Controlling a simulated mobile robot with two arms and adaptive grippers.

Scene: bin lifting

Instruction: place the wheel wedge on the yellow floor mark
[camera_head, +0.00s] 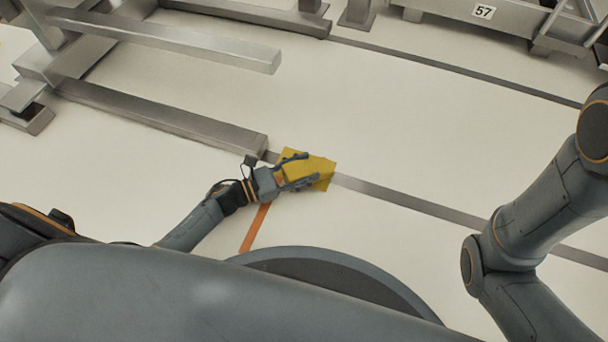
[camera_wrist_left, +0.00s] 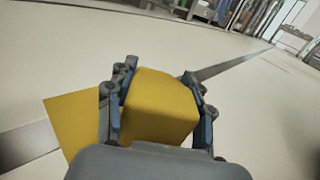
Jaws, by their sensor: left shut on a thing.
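The yellow wheel wedge (camera_head: 306,170) is between the fingers of my left gripper (camera_head: 298,171), which is shut on it. In the left wrist view the wedge (camera_wrist_left: 160,103) fills the space between both fingers (camera_wrist_left: 158,110). The yellow floor mark (camera_head: 291,153) lies flat under the wedge and gripper, mostly covered in the head view. In the left wrist view the mark (camera_wrist_left: 75,120) shows to the left of the left finger. I cannot tell whether the wedge touches the mark. My right gripper is out of view.
A metal rail (camera_head: 170,116) ends just left of the mark. A second metal beam (camera_head: 190,45) is farther back. A grey floor strip (camera_head: 410,201) runs right from the mark, and an orange strip (camera_head: 255,228) runs toward me. The floor to the right is clear.

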